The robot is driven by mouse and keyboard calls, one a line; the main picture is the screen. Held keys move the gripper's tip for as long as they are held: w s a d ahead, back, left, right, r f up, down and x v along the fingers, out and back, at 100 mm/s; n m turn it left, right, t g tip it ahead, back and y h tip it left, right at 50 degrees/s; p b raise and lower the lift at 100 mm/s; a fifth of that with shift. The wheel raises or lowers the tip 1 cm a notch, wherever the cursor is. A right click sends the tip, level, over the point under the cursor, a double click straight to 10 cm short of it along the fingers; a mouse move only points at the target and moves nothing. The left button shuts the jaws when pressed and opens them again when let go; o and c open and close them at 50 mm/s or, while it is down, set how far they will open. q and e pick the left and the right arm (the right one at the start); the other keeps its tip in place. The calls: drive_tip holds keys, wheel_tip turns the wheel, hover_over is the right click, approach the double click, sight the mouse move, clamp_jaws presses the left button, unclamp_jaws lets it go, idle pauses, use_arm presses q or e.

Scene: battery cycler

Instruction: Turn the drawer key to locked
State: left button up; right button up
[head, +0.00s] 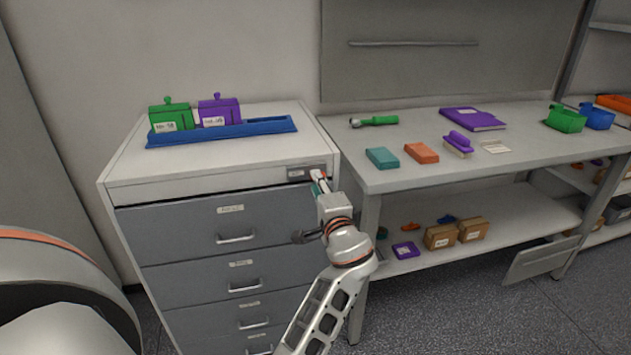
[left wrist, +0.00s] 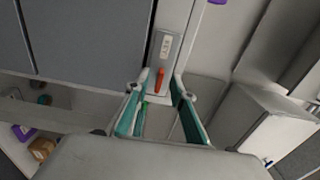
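The grey drawer cabinet (head: 148,193) stands at the left in the head view. A small lock plate (head: 296,174) is at the right end of its top front rail. The lock plate also shows in the left wrist view (left wrist: 166,46), with a pale label. The orange-red key (left wrist: 159,80) stands at the plate's lower end. My left gripper (head: 317,178) is at the plate; in the left wrist view its teal fingers (left wrist: 163,80) are apart, one on each side of the key, with a visible gap at the right. The key is hidden in the head view. My right gripper is not in view.
A blue tray (head: 222,133) with green and purple boxes sits on the cabinet. The workbench (head: 390,183) stands close to the right of the cabinet, holding blocks and tools. The drawers (head: 220,230) below look closed, with protruding handles.

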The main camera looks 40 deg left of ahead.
use_arm(q)
drive_tip(key=v, duration=0.5)
drive_tip(key=shift+s, duration=0.1)
idle(0.3)
drive_tip(key=s+d+f+h+p, duration=0.1)
drive_tip(key=s+d+f+h, duration=0.15)
drive_tip(key=f, duration=0.45)
drive_tip(key=s+d+f+m+t+h+p, duration=0.1)
drive_tip(key=s+d+f+h, duration=0.2)
drive_tip(key=f, duration=0.4)
drive_tip(key=s+d+f+h, duration=0.2)
drive_tip(key=f+h, duration=0.2)
drive_tip(key=f, duration=0.2)
drive_tip(key=s+d+f+n+g+h+p, duration=0.1)
drive_tip(key=s+d+f+n+h, duration=0.1)
drive_tip(key=s, duration=0.8)
drive_tip(key=s+d+f+n+g+h+p, duration=0.1)
drive_tip(key=s+d+f+n+h, duration=0.1)
drive_tip(key=s+d+f+h, duration=0.3)
drive_tip(key=s+d+f, duration=0.2)
drive_tip(key=s+f, duration=0.2)
drive_tip(key=s, duration=0.1)
drive_tip(key=shift+s+d+n, duration=0.3)
drive_tip(key=shift+s, duration=0.1)
